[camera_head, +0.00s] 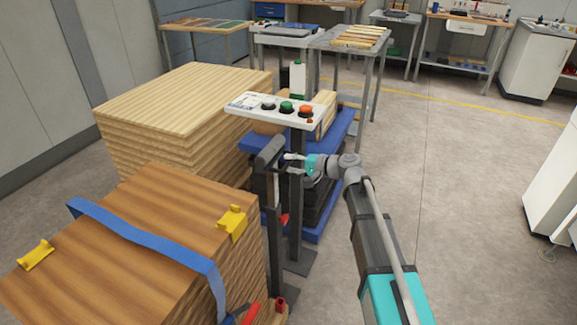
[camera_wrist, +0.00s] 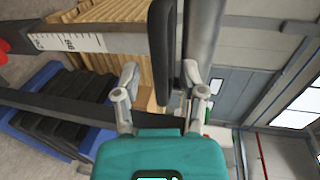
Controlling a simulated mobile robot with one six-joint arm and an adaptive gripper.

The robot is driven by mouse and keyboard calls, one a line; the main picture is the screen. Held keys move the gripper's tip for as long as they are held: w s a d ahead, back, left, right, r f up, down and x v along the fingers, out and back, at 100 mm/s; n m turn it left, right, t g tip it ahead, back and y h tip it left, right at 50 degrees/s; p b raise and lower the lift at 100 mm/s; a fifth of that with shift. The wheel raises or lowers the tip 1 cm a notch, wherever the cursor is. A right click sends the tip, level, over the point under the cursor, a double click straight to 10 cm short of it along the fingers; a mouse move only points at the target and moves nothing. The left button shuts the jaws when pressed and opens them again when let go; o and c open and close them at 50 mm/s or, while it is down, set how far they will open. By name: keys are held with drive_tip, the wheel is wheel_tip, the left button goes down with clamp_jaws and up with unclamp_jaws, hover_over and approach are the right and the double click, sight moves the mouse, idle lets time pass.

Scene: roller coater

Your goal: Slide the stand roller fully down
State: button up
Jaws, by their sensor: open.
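The stand roller (camera_head: 270,152) is a dark grey cylinder on top of a slim upright post in the head view. In the wrist view, which is turned sideways, the grey roller (camera_wrist: 203,35) runs beside a dark bracket bar (camera_wrist: 163,40). The post with a ruler scale (camera_wrist: 75,42) joins that bar. A red knob (camera_head: 284,219) sits lower on the post. My gripper (camera_head: 289,157) is at roller height, just right of it. In the wrist view, my open fingers (camera_wrist: 163,82) lie on either side of the bar's near end; contact is unclear.
A control panel (camera_head: 275,106) with coloured buttons stands on its own post behind the roller. Wooden board stacks (camera_head: 150,205) stand at the left, the front one with a blue strap (camera_head: 150,239) and yellow corner pieces (camera_head: 232,222). A blue platform (camera_head: 328,143) lies behind. Floor at right is clear.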

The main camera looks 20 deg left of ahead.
drive_tip(key=shift+a+f, duration=0.15)
drive_tip(key=shift+a, duration=0.55)
clamp_jaws()
